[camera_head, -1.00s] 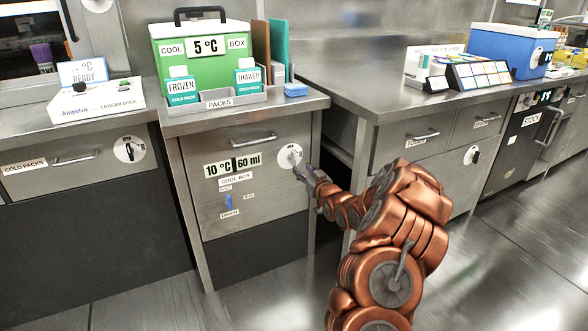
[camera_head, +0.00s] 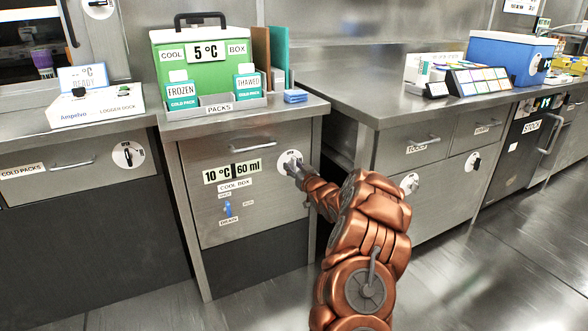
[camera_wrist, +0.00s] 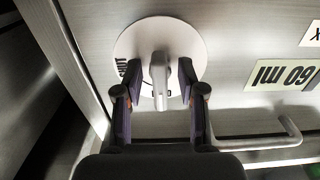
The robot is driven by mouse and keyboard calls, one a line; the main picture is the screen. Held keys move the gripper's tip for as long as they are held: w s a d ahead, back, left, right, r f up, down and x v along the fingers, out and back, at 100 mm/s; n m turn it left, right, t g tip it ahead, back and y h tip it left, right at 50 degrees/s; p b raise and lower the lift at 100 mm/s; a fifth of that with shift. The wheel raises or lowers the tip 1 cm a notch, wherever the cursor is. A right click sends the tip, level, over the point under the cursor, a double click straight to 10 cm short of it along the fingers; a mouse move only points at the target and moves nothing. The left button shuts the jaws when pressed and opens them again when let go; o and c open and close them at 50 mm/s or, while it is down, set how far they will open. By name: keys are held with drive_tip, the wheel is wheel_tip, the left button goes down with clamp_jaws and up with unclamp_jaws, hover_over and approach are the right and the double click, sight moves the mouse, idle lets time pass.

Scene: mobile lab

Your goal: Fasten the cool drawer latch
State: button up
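The cool drawer (camera_head: 270,200) is the grey front under the green box, with "10 °C 60 ml" and "COOL BOX" labels. It looks closed. Its latch (camera_head: 289,157) is a round white plate with a grey knob at the drawer's upper right. In the wrist view the latch knob (camera_wrist: 159,78) stands between the two fingers of my gripper (camera_wrist: 154,84). The fingers are apart, with gaps showing on both sides of the knob. In the head view my gripper (camera_head: 297,171) is at the latch and partly covers the knob.
The drawer handle (camera_head: 252,147) is left of the latch and also shows in the wrist view (camera_wrist: 270,143). A blue drain tab (camera_head: 228,208) sits lower on the front. The green cool box (camera_head: 203,62) stands on the counter above. A drawer cabinet (camera_head: 395,155) stands to the right.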

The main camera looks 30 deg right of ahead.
clamp_jaws()
idle(0.4)
